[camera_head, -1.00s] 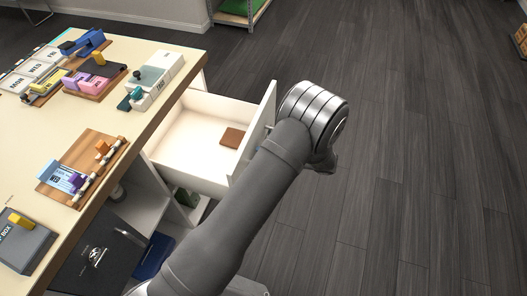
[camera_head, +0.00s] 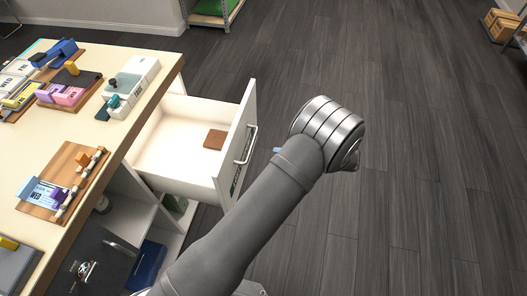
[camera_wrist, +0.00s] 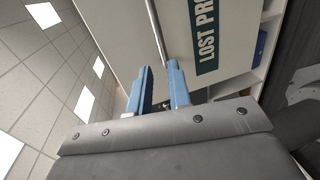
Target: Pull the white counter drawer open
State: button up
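The white counter drawer (camera_head: 172,184) stands pulled out from the counter in the head view, its inside showing. Its front panel (camera_head: 236,128) has a metal bar handle (camera_head: 248,144), which also shows in the wrist view (camera_wrist: 154,22). A brown flat block (camera_head: 215,139) lies in the drawer. My gripper (camera_wrist: 159,68) shows two blue fingers with a gap between them in the wrist view. It is open and empty, with the handle beyond the fingertips. In the head view a blue fingertip shows to the right of the handle, apart from it; my wrist hides the rest.
The counter top (camera_head: 125,135) carries a wooden board (camera_head: 62,180) and several small items. The dark floor (camera_head: 420,170) to the right is clear.

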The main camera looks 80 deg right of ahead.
aim_at(249, 150)
jog(key=v, duration=0.5)
jog(key=shift+s+r, duration=0.1)
jog(key=shift+s, duration=0.25)
jog(key=x, duration=1.7)
jog(key=shift+w, duration=0.3)
jog(key=v, duration=1.7)
jog(key=shift+s, duration=0.3)
jog(key=shift+x, duration=9.05)
